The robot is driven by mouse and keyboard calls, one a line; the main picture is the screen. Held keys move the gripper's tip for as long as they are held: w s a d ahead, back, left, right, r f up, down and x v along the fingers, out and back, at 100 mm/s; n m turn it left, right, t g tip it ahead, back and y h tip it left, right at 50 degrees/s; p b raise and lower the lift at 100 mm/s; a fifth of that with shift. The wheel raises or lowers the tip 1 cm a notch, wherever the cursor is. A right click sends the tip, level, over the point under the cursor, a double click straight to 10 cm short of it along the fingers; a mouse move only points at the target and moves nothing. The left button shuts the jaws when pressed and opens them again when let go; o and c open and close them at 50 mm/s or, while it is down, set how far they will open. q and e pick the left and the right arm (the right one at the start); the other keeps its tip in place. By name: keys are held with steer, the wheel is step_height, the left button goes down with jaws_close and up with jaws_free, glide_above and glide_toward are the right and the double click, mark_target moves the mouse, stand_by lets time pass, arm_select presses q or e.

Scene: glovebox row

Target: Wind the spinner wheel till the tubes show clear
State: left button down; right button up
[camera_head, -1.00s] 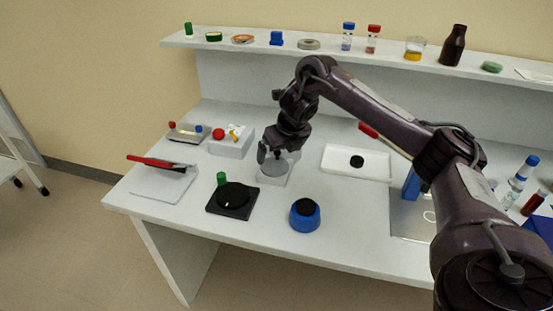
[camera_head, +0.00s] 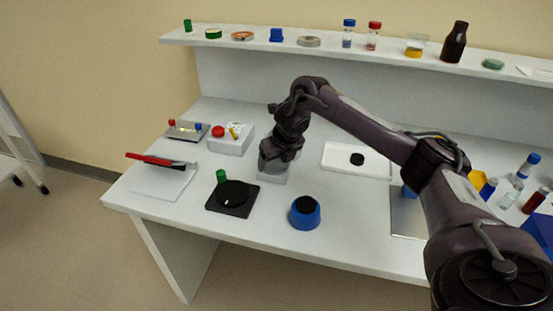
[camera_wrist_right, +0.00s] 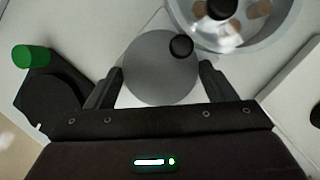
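The spinner wheel shows in the right wrist view as a flat grey disc (camera_wrist_right: 158,72) with a black knob (camera_wrist_right: 181,47) near its rim. Beside it is a round clear bowl (camera_wrist_right: 268,34) holding brownish tubes (camera_wrist_right: 259,9), blurred. My right gripper (camera_wrist_right: 162,86) is open, with one finger on each side of the disc; I cannot tell whether they touch it. In the head view my right gripper (camera_head: 272,165) is over the spinner's pale base (camera_head: 273,178) and hides most of the wheel. My left gripper is not in view.
A black plate with a dark disc (camera_head: 234,197) and green peg (camera_head: 221,175) stands front left. A blue pot with black top (camera_head: 305,212) is in front. A white tray (camera_head: 340,168) lies right. A small white box (camera_head: 231,144) is behind left. A shelf runs along the back.

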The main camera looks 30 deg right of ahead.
steer(key=shift+c, duration=0.8)
steer(key=shift+a+r+m+h+p, duration=0.1)
steer(key=shift+r+m+h+p, duration=0.2)
steer(key=shift+m+p, duration=0.8)
steer(key=m+p, duration=0.2)
steer(key=m+g+h+p, duration=0.1)
steer(key=m+p, duration=0.1)
steer(key=p, duration=0.1)
steer(key=m+h+p, duration=0.1)
steer(key=m+p, duration=0.1)
steer(key=p, duration=0.1)
steer(key=shift+w+a+m+g, duration=0.25)
steer(key=shift+a+m+g, duration=0.05)
steer(key=shift+m, duration=0.1)
steer(key=m+p, duration=0.1)
steer(key=m+g+h+p, duration=0.1)
steer(key=m, duration=0.1)
steer(key=shift+w+a+m+p, duration=0.1)
steer(key=shift+w+m+p, duration=0.1)
steer(key=shift+m+p, duration=0.1)
steer(key=m+g, duration=0.1)
steer(key=m, duration=0.1)
steer(key=shift+w+f+m, duration=0.1)
steer(key=shift+f+m, duration=0.05)
steer(key=shift+m, duration=0.15)
steer(key=shift+w+m+g+h+b, duration=0.15)
steer(key=shift+m+g+h+b, duration=0.4)
steer(key=shift+m, duration=1.15)
steer(key=shift+y, duration=0.25)
steer(key=o, duration=1)
